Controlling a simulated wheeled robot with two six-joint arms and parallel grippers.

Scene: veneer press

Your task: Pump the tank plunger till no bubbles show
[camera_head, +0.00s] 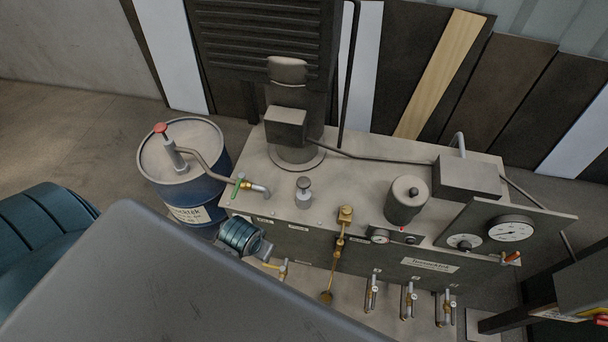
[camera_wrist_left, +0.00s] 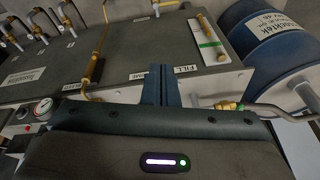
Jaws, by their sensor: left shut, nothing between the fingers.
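A blue drum (camera_head: 186,175) stands left of the machine. A pump plunger with a red knob (camera_head: 160,128) rises from its lid, and a hose runs from it to a green-handled valve. In the left wrist view the drum (camera_wrist_left: 268,45) is at the upper right; its plunger is not seen. A brass-ended sight tube with a green band (camera_wrist_left: 209,38) sits on a pale plate; bubbles are too small to tell. My left gripper (camera_wrist_left: 160,72) is shut and empty, its dark blue fingers in front of the label edge, apart from the plunger. My right gripper is not seen.
The machine (camera_head: 345,165) carries a grey pot (camera_head: 406,200), a small silver capped fitting (camera_head: 304,193) and a dial gauge (camera_head: 511,229). Several valves line its front. A dark grey slab fills the lower left foreground. Panels lean along the back wall.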

